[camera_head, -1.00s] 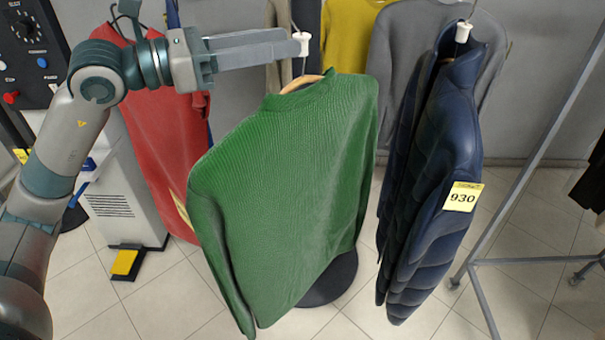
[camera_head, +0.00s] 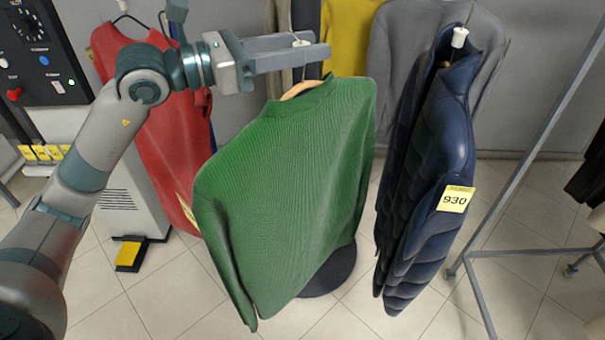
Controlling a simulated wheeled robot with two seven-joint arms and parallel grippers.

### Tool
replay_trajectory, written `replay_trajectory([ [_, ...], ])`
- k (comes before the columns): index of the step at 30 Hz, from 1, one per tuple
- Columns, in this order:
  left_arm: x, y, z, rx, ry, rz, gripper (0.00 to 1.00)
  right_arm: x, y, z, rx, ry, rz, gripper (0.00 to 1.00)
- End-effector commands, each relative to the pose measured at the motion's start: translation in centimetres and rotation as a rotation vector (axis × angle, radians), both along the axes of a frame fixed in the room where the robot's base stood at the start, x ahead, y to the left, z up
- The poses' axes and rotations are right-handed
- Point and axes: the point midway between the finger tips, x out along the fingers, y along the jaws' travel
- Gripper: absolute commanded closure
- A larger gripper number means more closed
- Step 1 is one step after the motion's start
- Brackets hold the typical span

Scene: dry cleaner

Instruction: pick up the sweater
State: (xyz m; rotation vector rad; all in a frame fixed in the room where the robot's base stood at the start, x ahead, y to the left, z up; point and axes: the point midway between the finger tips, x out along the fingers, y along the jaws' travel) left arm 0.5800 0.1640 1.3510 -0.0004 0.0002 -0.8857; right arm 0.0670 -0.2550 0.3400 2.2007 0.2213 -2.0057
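The green sweater (camera_head: 285,180) hangs on a wooden hanger (camera_head: 301,88) in the middle of the head view. The hanger's white hook grip (camera_head: 300,44) shows between the two grey fingers of my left gripper (camera_head: 297,54). The fingers lie on either side of it, near their tips, with a gap between them, so the gripper looks open around the hook grip. The near finger hides the lower part of the grip. The sweater hangs below the gripper. My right gripper is not in view.
A navy puffer jacket (camera_head: 430,170) with a yellow 930 tag (camera_head: 455,199) hangs close on the right. A red garment (camera_head: 165,130) hangs behind my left arm. Yellow (camera_head: 347,35) and grey garments (camera_head: 408,45) hang behind. A metal rack frame (camera_head: 525,165) stands at right.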

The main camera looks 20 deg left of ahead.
Motion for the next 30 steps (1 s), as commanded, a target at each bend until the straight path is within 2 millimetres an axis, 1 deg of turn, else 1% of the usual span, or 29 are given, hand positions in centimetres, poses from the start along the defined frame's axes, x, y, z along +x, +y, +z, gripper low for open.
replay_trajectory([
  [1, 0.0, 0.0, 0.0, 0.0, 0.0, 0.0, 0.65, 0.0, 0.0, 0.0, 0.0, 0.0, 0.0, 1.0],
  [2, 0.0, 0.0, 0.0, 0.0, 0.0, 0.0, 0.72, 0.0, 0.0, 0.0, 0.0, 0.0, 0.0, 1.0],
  [3, 0.0, 0.0, 0.0, 0.0, 0.0, 0.0, 0.82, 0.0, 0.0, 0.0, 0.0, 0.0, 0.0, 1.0],
  [5, 0.0, 0.0, 0.0, 0.0, 0.0, 0.0, 0.96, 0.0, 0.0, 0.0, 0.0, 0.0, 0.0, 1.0],
  [6, 0.0, 0.0, 0.0, 0.0, 0.0, 0.0, 1.0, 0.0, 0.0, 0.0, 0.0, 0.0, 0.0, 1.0],
  [20, 0.0, 0.0, 0.4, -0.002, -0.003, 0.0, 1.0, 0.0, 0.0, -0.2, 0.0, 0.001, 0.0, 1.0],
  [30, 0.0, 0.0, 2.0, -0.001, -0.005, 0.001, 1.0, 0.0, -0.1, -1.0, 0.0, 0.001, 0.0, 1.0],
])
